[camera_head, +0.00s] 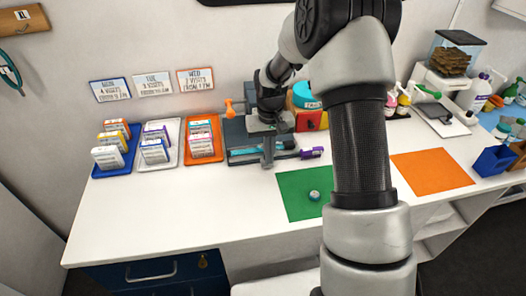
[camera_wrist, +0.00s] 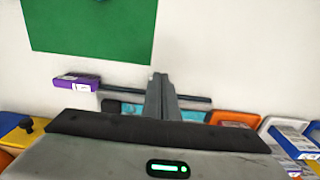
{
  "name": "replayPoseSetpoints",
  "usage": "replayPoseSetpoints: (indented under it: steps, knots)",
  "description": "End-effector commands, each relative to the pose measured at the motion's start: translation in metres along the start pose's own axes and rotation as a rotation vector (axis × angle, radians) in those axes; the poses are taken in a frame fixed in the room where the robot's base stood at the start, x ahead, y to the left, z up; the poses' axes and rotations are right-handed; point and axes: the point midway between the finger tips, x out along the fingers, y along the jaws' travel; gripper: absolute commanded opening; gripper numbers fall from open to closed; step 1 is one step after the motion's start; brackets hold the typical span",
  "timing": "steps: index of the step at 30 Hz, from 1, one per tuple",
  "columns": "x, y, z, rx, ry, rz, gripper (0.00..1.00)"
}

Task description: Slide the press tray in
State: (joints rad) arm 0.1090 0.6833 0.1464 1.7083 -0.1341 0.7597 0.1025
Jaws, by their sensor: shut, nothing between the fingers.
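The press (camera_head: 237,133) is a dark grey unit at the back of the counter, with an orange lever (camera_head: 229,107) at its upper left. Its press tray (camera_head: 243,153), with a teal inside, lies low at the front; the tray also shows in the wrist view (camera_wrist: 193,116). My gripper (camera_head: 268,163) points down at the tray's front side, fingers together with nothing between them. In the wrist view the shut fingers (camera_wrist: 160,80) overlap the tray's front edge; I cannot tell whether they touch it. My arm hides part of the press.
A purple box (camera_head: 312,153) sits at the tray's right end. A green mat (camera_head: 292,190) with a small round container (camera_head: 314,195) lies in front to the right. Blue, white and orange trays (camera_head: 203,154) of cartons stand left. The front left counter is clear.

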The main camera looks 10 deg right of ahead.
Motion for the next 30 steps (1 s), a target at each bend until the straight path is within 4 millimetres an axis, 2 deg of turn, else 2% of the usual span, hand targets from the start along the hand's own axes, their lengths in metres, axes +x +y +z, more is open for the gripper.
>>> replayPoseSetpoints:
  steps: [15, 30]
  knots:
    - [0.001, 0.0, 0.0, 0.0, 0.0, 0.0, 0.0]
    - [0.025, 0.0, 0.0, 0.0, 0.0, 0.0, 0.0]
